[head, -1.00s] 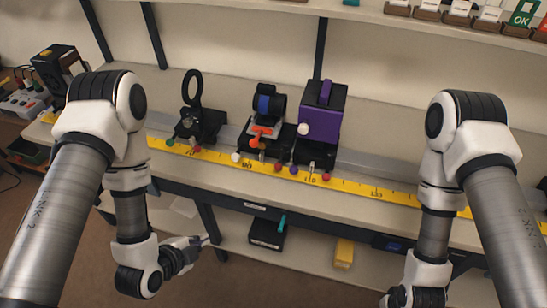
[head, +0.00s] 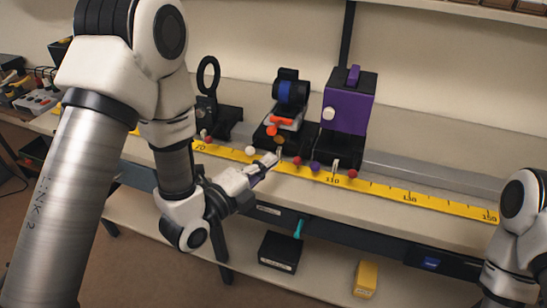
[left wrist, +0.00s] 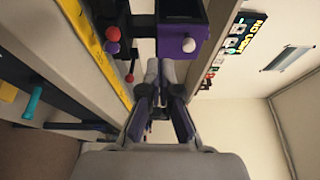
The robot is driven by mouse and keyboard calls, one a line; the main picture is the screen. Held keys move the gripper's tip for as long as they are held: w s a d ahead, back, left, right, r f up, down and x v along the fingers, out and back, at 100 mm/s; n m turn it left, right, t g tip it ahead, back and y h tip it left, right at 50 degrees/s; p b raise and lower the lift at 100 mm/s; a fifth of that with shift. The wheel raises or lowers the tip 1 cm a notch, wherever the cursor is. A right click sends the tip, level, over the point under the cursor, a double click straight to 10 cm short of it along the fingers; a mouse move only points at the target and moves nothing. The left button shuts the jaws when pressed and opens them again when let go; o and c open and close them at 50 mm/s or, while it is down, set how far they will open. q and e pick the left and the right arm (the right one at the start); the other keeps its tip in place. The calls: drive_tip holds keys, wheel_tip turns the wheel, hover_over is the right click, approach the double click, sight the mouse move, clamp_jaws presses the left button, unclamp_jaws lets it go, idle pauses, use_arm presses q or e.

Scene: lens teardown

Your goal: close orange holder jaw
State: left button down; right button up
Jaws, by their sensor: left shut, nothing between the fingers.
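The orange holder jaw (head: 281,121) sits on a black carriage on the bench, in front of a black lens barrel with a blue band (head: 291,92). An orange knob (head: 272,131) is at its front. My left gripper (head: 274,158) is shut and empty, with its tips low in front of this carriage, close to the ruler. In the left wrist view its fingers (left wrist: 160,72) point toward the carriages. I cannot make out the orange jaw there. My right gripper is outside the picture; only part of that arm shows at the right edge.
A purple box (head: 347,112) on a carriage stands right of the holder; a black ring stand (head: 207,82) stands left. Coloured balls and a yellow ruler (head: 405,196) run along the front. A black box (head: 280,252) and yellow block (head: 365,279) lie on the lower shelf.

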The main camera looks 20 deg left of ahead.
sight(276, 125)
use_arm(q)
drive_tip(key=w+a+p, duration=0.1)
drive_tip(key=w+p, duration=0.1)
drive_tip(key=w, duration=0.5)
drive_tip(key=shift+w, duration=0.25)
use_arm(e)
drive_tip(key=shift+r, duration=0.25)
use_arm(q)
drive_tip(key=shift+r, duration=0.1)
drive_tip(key=w, duration=0.3)
drive_tip(key=shift+w, duration=0.3)
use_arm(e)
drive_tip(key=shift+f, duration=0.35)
use_arm(q)
drive_tip(key=shift+b, duration=0.3)
